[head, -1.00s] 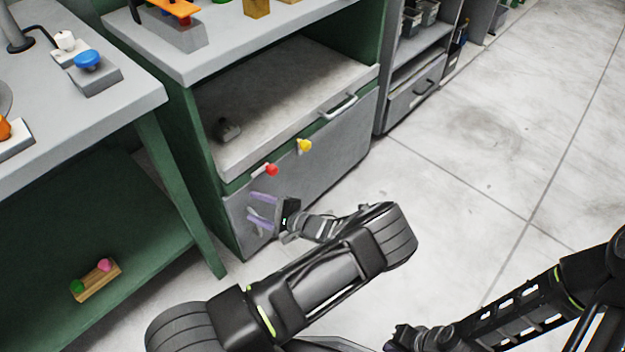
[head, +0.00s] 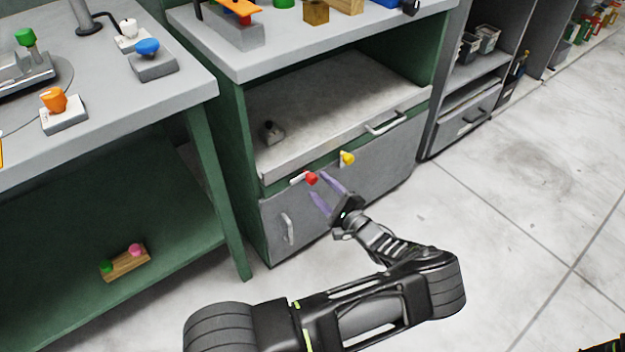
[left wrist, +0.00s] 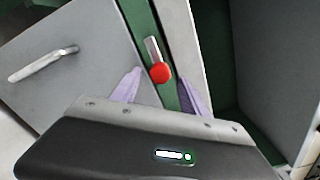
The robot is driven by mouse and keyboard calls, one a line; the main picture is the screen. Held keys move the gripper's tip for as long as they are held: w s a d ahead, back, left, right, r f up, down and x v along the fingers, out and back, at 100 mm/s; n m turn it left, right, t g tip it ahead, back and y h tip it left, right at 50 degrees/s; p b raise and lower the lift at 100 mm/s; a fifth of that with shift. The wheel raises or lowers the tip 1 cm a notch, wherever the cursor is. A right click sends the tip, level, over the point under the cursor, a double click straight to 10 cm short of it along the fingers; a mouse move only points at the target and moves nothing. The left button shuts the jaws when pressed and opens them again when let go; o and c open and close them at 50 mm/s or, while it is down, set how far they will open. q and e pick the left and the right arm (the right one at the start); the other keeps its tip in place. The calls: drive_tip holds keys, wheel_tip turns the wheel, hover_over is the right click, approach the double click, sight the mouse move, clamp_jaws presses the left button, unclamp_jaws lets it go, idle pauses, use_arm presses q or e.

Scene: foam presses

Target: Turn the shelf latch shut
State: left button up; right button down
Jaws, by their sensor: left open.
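Two small latches sit on the green rail under the grey pull-out shelf (head: 345,118): one has a red knob (head: 311,178) on a pale bar pointing left, the other a yellow knob (head: 347,158) on a short pale bar. The frames do not label which is the shelf latch. My left gripper (head: 317,184) is open, its two purple fingers reaching up to the red knob. In the left wrist view the red knob (left wrist: 160,72) shows between the spread fingertips, with its bar (left wrist: 151,48) running up along the green rail. Finger contact cannot be told. My right gripper is out of view.
A grey door (head: 335,215) with a vertical handle (head: 288,228) lies below the rail. The shelf has a handle (head: 386,123) and bears a small dark object (head: 271,131). A green workbench leg (head: 220,190) stands left.

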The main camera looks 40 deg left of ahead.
sight(315, 182)
use_arm(q)
drive_tip(key=shift+b+x, duration=0.3)
drive_tip(key=shift+x, duration=2.05)
drive_tip(key=shift+c, duration=0.2)
clamp_jaws()
